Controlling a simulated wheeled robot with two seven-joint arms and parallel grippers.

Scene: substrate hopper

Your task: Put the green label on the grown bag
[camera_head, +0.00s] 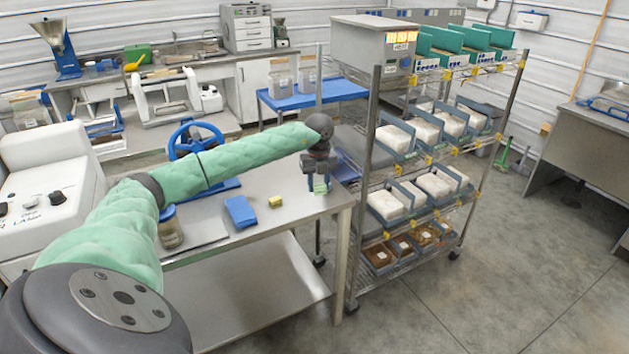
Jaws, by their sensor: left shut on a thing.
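My left gripper (319,181) hangs over the right end of the steel table, pointing down. It is shut on a small green piece, the green label (320,188), mostly hidden between the fingers. My right gripper is out of view. White bags (394,137) sit in blue-grey trays on the middle shelves of the wire rack, right of my left gripper and apart from it. More white bags (386,205) are one shelf down. Brown-filled bags (380,257) with small pale labels are on the bottom shelf. I cannot tell which bag is meant as the grown one.
The steel table (285,222) holds a blue block (240,212), a yellow block (276,202), a jar (170,232) and a blue handwheel (196,140). The rack's front post (371,150) stands between my gripper and the shelves.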

